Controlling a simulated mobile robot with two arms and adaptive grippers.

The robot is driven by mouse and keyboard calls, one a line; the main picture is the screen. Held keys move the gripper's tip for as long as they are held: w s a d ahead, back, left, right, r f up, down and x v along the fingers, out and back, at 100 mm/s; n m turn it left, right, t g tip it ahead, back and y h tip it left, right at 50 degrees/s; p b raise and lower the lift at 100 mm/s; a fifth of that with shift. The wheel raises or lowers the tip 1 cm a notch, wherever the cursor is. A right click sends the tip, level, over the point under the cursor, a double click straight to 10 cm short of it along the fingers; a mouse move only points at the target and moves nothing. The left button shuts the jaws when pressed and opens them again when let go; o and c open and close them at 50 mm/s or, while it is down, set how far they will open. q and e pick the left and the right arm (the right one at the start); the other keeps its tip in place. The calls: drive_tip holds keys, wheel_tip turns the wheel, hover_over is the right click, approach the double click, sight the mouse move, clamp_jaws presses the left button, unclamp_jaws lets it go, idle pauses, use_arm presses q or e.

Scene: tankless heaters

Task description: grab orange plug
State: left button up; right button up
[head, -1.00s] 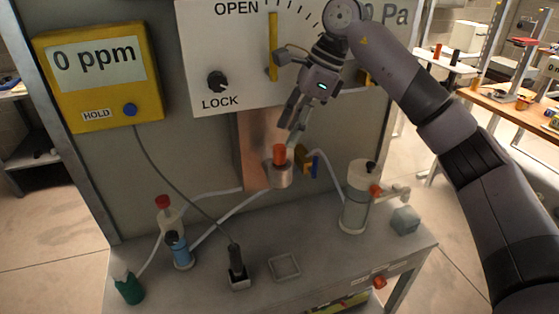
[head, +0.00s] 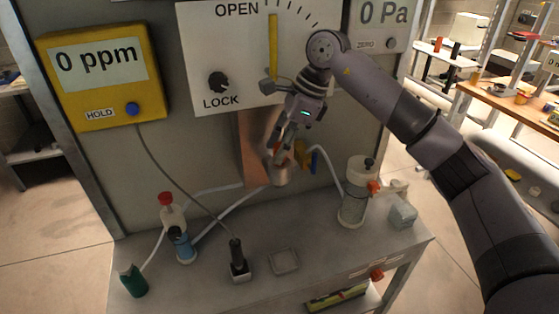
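The orange plug (head: 282,157) sits in the top of a small metal cylinder (head: 280,175) on the front of the panel. My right gripper (head: 280,158) comes down from above, with its fingertips at the plug. The fingers cover much of the plug, leaving only bits of orange showing. The gap between the fingers is hard to make out, so I cannot tell whether they are open or touch the plug. My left gripper is not in view.
A yellow meter (head: 100,80) hangs at the left. A blue-and-yellow valve (head: 306,157) is close to the gripper's right.

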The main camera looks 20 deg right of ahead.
clamp_jaws()
idle(0.3)
